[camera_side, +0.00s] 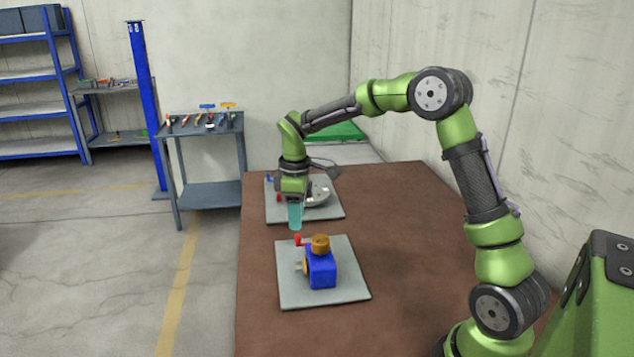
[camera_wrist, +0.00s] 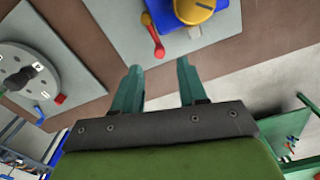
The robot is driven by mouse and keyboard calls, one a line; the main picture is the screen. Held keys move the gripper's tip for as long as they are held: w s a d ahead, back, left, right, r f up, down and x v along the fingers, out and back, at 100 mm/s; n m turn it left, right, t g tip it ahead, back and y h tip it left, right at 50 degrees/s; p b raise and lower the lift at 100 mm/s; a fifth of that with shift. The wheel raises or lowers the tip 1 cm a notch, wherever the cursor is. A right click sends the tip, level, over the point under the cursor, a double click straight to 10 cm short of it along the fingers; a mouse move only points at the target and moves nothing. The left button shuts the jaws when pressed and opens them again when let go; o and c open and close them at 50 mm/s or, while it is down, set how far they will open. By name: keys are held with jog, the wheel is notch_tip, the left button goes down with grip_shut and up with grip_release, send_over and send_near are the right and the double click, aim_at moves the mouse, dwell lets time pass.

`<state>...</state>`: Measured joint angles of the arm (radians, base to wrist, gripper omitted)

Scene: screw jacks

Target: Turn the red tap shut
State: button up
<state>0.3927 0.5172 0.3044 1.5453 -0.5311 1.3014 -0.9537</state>
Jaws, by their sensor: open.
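The red tap handle (camera_side: 298,240) sticks out from the upper left of a blue block (camera_side: 321,268) with a brass-coloured round top (camera_side: 320,243). This unit stands on the nearer grey plate (camera_side: 345,290). In the wrist view the red handle (camera_wrist: 154,36) shows as a bar with a rounded end, beside the yellow-orange cap (camera_wrist: 194,9). My gripper (camera_side: 295,227) points down with its teal fingers, behind the handle and above it in the side view. In the wrist view the two fingers (camera_wrist: 158,68) are apart with nothing between them, and the handle is beyond their tips.
A farther grey plate (camera_side: 325,211) carries a grey round dial (camera_wrist: 22,80) with small red and blue pieces beside it. The brown table (camera_side: 400,240) is bare around both plates. A tool bench (camera_side: 200,125) stands off to the left.

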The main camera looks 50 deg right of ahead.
aim_at(297, 234)
notch_tip(297, 234, up, 12)
dwell(0.3)
jog(key=shift+f, duration=0.15)
jog(key=s+a+m+t+y, duration=0.1)
jog(key=s+a+m+t, duration=0.2)
jog(key=s, duration=0.8)
jog(key=s+a+m+t+y, duration=0.1)
jog(key=s+a+m+t, duration=0.3)
jog(key=s+a+m, duration=0.3)
jog(key=shift+s+a, duration=0.55)
jog(key=shift+s, duration=1.4)
